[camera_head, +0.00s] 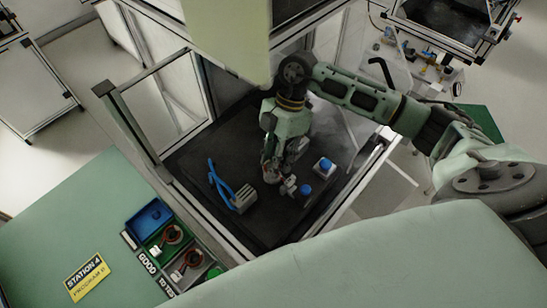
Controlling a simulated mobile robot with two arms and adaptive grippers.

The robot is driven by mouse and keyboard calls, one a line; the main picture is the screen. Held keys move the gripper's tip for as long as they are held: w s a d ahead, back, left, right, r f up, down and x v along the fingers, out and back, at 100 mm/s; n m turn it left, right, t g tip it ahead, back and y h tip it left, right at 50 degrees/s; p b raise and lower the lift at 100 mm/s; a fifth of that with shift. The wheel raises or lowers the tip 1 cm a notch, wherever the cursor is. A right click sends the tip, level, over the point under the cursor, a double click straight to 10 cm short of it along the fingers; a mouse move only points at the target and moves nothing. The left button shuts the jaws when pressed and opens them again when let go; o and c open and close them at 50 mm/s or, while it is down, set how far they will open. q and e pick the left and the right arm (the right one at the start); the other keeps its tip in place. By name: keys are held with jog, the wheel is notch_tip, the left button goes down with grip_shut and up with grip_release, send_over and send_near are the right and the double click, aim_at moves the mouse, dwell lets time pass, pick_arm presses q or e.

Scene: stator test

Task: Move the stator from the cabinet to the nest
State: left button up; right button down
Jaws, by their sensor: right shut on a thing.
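My right gripper (274,168) reaches down inside the cabinet, over its dark floor (205,150). It is shut on a small stator (271,176) with a reddish tint, mostly hidden by the fingers. Just right of and below it stands a small grey fixture (290,186), which may be the nest; I cannot tell whether the stator touches it. Two more copper-coloured stators lie in the bins at the lower left, one in the green bin (157,252) and one in the grey bin (181,283). My left gripper is not in view.
A grey block with blue cables (241,199) stands left of the gripper. A blue-topped box (324,166) and a blue button (305,190) stand to its right. The cabinet's metal frame (134,127) and side walls bound the space. An empty blue bin (149,217) sits outside.

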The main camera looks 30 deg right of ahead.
jog(key=shift+f, duration=0.1)
jog(key=c, duration=1.2)
grip_release()
notch_tip(320, 180, up, 10)
